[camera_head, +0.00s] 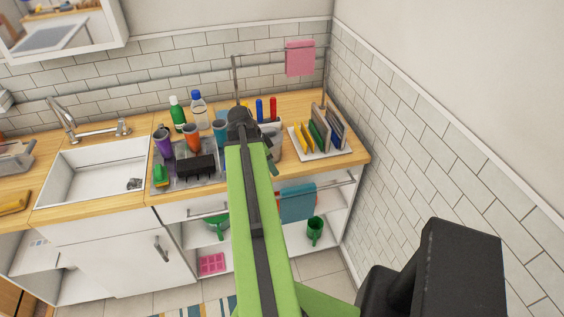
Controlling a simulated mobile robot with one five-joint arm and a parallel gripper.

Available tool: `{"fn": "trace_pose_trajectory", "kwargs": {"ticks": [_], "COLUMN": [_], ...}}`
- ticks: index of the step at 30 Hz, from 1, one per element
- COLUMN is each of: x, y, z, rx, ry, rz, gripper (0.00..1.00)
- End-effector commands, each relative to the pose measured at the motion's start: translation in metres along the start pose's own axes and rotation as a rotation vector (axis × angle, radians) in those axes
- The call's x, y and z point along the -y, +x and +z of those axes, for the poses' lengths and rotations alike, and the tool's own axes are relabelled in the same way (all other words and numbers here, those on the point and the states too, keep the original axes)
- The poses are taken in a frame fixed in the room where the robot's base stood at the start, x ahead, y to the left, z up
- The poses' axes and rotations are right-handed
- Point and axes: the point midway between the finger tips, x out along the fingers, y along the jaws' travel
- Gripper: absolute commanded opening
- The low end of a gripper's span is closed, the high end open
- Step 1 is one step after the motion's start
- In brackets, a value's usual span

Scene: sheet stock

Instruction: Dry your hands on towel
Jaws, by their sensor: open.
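A teal towel (297,204) hangs over a rail on the front of the counter, right of my arm. A smaller pink towel (300,58) hangs from a raised rail at the back, near the wall corner. My green arm reaches forward over the counter. My gripper (270,160) is at its far end, above the counter and apart from both towels in the picture. It is open, though the arm mostly hides its fingers; I see nothing held in it.
A white sink (92,170) with a faucet (85,122) is at left. Cups, bottles and a dark block crowd the counter's middle. A white rack (322,152) with colored boards stands at right. Open shelves below hold a green mug (314,231). A tiled wall closes the right side.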

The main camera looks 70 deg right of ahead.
Motion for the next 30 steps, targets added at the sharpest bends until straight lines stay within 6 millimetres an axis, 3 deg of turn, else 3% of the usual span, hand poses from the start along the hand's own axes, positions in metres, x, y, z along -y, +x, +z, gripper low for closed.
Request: {"fn": "trace_pose_trajectory", "kwargs": {"ticks": [1, 4, 11, 30], "x": [-0.006, -0.013, -0.014, -0.017], "y": [0.005, 0.011, 0.021, 0.156], "z": [-0.018, -0.037, -0.039, -0.038], "rx": [-0.010, -0.022, -0.025, -0.024], "ry": [0.065, 0.144, 0.163, 0.159], "rz": [0.012, 0.024, 0.026, 0.026], "gripper": [0.45, 0.45, 0.45, 0.45]}}
